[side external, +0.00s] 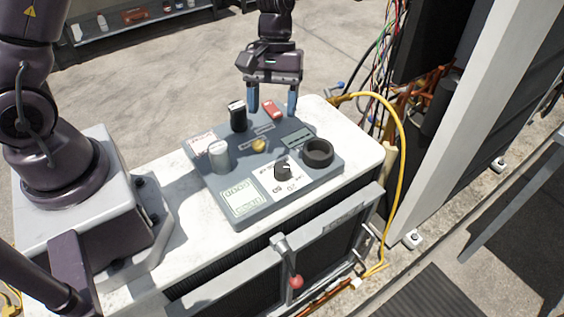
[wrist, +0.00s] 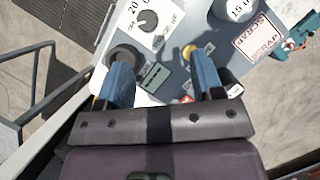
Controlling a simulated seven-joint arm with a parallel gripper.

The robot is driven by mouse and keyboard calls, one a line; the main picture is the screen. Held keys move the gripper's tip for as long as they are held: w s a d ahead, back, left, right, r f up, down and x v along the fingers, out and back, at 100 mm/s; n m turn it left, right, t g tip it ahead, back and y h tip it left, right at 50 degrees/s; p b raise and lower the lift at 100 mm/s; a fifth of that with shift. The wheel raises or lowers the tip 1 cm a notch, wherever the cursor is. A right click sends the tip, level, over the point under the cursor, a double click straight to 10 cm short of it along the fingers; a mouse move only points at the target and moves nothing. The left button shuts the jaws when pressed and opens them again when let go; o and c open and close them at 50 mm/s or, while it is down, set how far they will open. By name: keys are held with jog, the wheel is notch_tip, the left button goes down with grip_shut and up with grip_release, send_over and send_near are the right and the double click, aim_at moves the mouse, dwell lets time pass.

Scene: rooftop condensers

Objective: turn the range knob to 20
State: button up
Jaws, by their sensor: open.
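The range knob (side external: 283,171) is a small black dial on a white marked plate, near the front of the grey panel (side external: 215,188). In the wrist view the knob (wrist: 148,20) is at the top, beside a printed "20" (wrist: 133,8). I cannot tell surely which mark its pointer faces. My gripper (side external: 272,102) hangs over the back edge of the panel, behind and above the knob, touching nothing that I can see. Its two blue fingers are apart and empty; in the wrist view the gripper (wrist: 157,64) shows the knob beyond the fingertips.
The panel also bears a black ring-shaped cup (side external: 318,152), a white cylinder (side external: 219,156), a black upright piece (side external: 237,117), a red block (side external: 271,108) and a yellow button (side external: 259,146). A yellow hose (side external: 402,150) loops at the right. The white top's right end (side external: 362,148) is clear.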

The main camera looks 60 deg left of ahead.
aim_at(282, 167)
jog(key=d+f, duration=0.1)
jog(key=f, duration=0.2)
jog(key=s+d+f+n, duration=0.1)
jog(key=d+f, duration=0.1)
jog(key=f, duration=0.2)
jog(key=d+f+n, duration=0.1)
jog(key=f, duration=0.3)
jog(key=shift+s+d+f, duration=0.15)
jog(key=shift+d+f, duration=0.05)
jog(key=shift+d, duration=0.2)
jog(key=c, duration=0.9)
